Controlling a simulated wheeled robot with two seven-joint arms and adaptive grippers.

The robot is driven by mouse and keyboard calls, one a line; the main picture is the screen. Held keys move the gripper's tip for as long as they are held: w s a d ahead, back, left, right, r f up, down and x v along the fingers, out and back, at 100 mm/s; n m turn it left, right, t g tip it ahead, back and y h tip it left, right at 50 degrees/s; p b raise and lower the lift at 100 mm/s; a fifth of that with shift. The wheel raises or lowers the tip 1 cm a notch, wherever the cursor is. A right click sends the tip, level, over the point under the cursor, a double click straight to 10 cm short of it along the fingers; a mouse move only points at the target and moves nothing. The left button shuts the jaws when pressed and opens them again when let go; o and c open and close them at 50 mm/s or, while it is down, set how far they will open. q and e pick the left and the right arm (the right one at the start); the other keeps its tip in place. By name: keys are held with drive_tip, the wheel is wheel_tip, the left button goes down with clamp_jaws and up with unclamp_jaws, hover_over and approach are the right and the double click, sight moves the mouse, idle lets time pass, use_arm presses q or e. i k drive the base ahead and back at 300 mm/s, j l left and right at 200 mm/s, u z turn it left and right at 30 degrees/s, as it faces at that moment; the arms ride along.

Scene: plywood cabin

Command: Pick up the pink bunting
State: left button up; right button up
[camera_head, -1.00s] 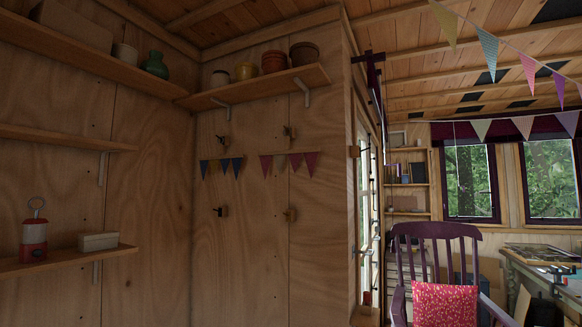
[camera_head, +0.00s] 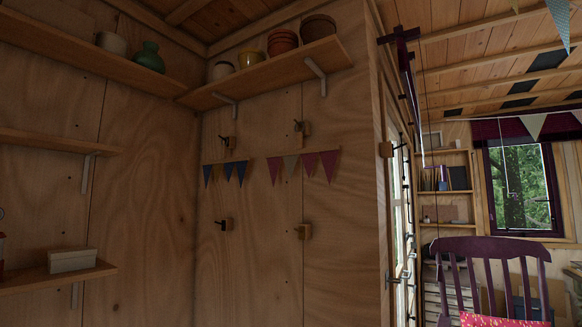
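The pink bunting (camera_head: 328,164) is a short row of several pointed flags, mostly dark pink with one greyish flag. It hangs against the plywood wall, right of the middle of the head view, below the small shelf. A blue bunting (camera_head: 229,171) with dark blue flags hangs just to its left at about the same height. Neither of my grippers is in view.
A shelf (camera_head: 262,78) with several pots juts out above the buntings. Left wall shelves hold a green vase (camera_head: 150,57) and a pale box (camera_head: 72,260). A purple chair (camera_head: 490,248) with a pink cushion (camera_head: 490,320) stands at lower right.

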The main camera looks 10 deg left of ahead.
sight(329, 154)
drive_tip(key=i+l+u, duration=0.25)
drive_tip(key=i, duration=0.2)
drive_tip(key=i+l+u, duration=0.1)
drive_tip(key=i+u, duration=0.2)
drive_tip(key=i, duration=0.1)
